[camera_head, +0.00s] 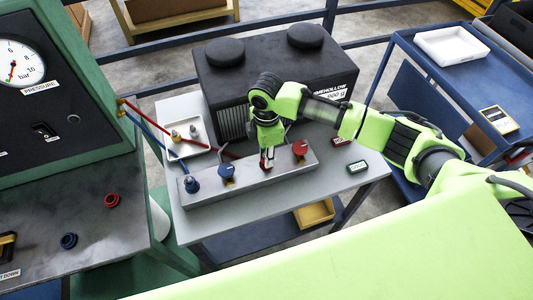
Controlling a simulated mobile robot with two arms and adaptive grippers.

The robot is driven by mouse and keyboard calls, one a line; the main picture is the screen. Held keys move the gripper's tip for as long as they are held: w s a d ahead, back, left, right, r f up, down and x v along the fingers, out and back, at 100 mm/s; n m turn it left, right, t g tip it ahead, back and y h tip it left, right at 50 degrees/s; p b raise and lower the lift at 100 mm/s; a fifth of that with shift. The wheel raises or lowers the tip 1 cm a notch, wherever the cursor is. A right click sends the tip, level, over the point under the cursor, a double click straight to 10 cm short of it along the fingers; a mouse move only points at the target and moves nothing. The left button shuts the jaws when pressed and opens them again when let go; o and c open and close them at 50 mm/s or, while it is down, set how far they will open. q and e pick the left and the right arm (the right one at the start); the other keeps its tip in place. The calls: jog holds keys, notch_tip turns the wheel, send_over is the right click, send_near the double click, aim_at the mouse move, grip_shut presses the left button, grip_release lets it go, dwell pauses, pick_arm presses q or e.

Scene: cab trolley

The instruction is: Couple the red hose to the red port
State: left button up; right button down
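The red hose (146,114) leaves the dark pressure panel on the left and runs across the small white tray toward the grey manifold block (245,177). My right gripper (267,160) points down over the middle of the block, its fingers close around a red piece where the red hose leads. The red port itself is hidden by the fingers, so I cannot tell whether the hose end is seated. A red knob (299,148) stands right of the gripper. The blue hose end (192,184) sits at the block's left, beside a blue knob (226,171). My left gripper is out of view.
A black compressor-like box (282,68) stands close behind the block. A white tray (186,151) with small metal fittings lies to the left. A blue cart (433,96) stands beyond. The table's front strip is clear.

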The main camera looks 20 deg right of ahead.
jog(key=shift+r, duration=0.1)
jog(key=shift+p, duration=0.4)
dwell(0.7)
jog(key=shift+p, duration=0.4)
dwell(0.6)
jog(key=shift+p, duration=0.4)
jog(key=shift+f+b, duration=0.3)
jog(key=shift+f, duration=0.3)
jog(key=c, duration=1.6)
grip_release()
jog(key=shift+c, duration=0.2)
